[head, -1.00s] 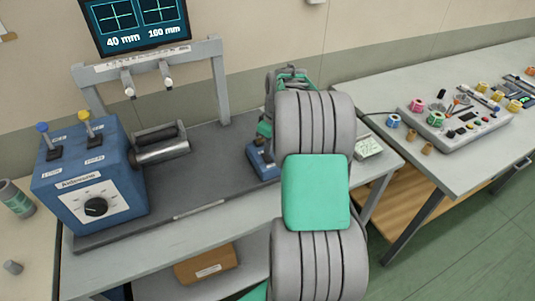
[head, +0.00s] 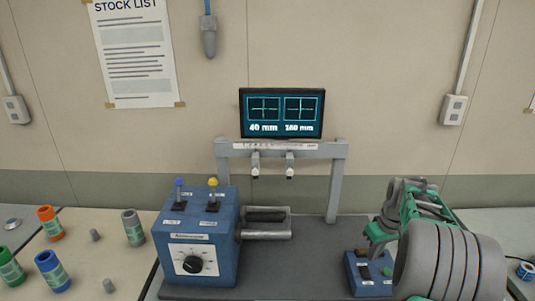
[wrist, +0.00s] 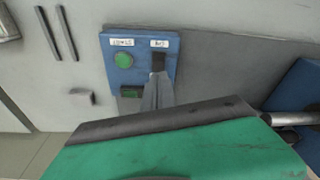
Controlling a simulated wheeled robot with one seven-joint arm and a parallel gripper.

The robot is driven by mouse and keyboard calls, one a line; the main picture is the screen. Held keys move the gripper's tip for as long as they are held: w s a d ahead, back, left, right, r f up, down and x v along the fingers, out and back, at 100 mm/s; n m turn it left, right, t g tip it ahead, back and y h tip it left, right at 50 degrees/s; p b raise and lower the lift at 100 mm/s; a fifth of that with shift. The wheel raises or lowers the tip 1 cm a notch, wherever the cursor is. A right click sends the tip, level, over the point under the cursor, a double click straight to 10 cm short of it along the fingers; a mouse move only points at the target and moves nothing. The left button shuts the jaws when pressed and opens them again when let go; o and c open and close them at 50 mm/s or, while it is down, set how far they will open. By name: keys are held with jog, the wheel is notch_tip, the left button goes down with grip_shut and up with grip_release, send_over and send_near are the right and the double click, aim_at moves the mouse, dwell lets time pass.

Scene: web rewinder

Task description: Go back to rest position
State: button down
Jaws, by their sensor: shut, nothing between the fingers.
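My gripper (head: 372,250) is at the lower right of the head view, just above a small blue control box (head: 352,284). In the wrist view, my gripper (wrist: 157,82) has its fingers together, with nothing seen between them. The fingers point at the blue control box (wrist: 112,75), near a dark switch (wrist: 158,61) under the right label. I cannot tell whether they touch it. A round green button (wrist: 124,60) sits left of the switch. My arm hides part of the bench behind it.
A larger blue box (head: 203,235) with a dial and two levers stands left of a roller (head: 265,234). A grey frame (head: 338,185) rises behind, under a monitor (head: 282,113). Coloured spools stand at far left, including an orange one (head: 50,223).

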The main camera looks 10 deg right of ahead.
jog(key=s+a+f+m+g, duration=0.1)
jog(key=s+a+f+m, duration=0.2)
jog(key=s, duration=0.4)
jog(key=s+a+f+m+g, duration=0.1)
jog(key=s+a+f+m, duration=0.1)
jog(key=s+a+m, duration=0.35)
jog(key=s+a+r+n+t, duration=0.2)
jog(key=a+r+n, duration=0.1)
jog(key=a+r, duration=0.3)
jog(key=s+a+r+n+t, duration=0.1)
jog(key=a+r+n+t, duration=0.1)
jog(key=a+r+n, duration=0.2)
jog(key=shift+s+a+r, duration=0.35)
jog(key=shift+a+r, duration=1.3)
jog(key=shift+a, duration=2.15)
